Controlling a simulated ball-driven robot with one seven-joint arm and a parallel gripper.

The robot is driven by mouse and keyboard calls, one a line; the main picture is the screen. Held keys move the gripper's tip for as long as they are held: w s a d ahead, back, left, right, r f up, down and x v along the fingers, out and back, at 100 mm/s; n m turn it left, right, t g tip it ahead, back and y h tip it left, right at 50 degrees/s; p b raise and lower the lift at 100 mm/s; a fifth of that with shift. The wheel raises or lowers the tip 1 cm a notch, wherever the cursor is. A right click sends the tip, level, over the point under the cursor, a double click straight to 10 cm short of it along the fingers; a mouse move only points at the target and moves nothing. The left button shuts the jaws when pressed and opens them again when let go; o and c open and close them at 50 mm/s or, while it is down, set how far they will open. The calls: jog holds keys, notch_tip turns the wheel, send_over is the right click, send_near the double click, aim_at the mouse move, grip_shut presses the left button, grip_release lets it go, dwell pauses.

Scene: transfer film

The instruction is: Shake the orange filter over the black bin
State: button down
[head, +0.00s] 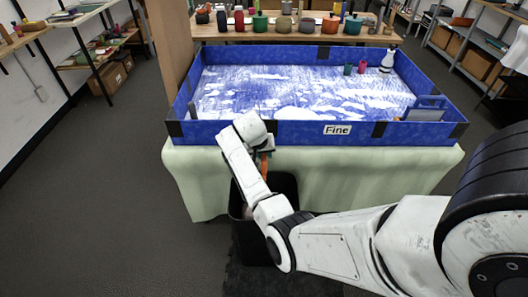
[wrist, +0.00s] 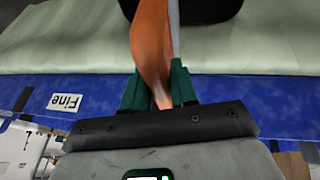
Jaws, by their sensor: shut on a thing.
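My gripper (wrist: 158,92) is shut on the orange filter (wrist: 150,38), which is held between its green fingers in the wrist view. In the head view a narrow orange part of the filter (head: 264,166) hangs below my gripper, and my wrist hides the rest. The black bin (head: 286,188) stands on the floor against the green-draped table, partly hidden behind my arm. The filter is above the bin's opening in the head view. A dark part of the bin (wrist: 205,8) shows at the top edge of the wrist view, beyond the filter.
A blue-walled tray (head: 280,132) labelled "Fine" sits on the table (head: 390,170) just beyond my gripper. It holds a white figure (head: 387,62) and small coloured pieces. A table with pots (head: 300,36) stands behind. The floor to the left (head: 95,200) is clear.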

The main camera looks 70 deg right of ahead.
jog(key=shift+r, duration=0.15)
notch_tip(320, 180, up, 4)
jog(key=p, duration=0.3)
jog(key=shift+f, duration=0.25)
notch_tip(320, 180, down, 4)
jog(key=shift+r+b, duration=0.15)
jog(key=shift+b, duration=1.05)
jog(key=shift+r, duration=0.1)
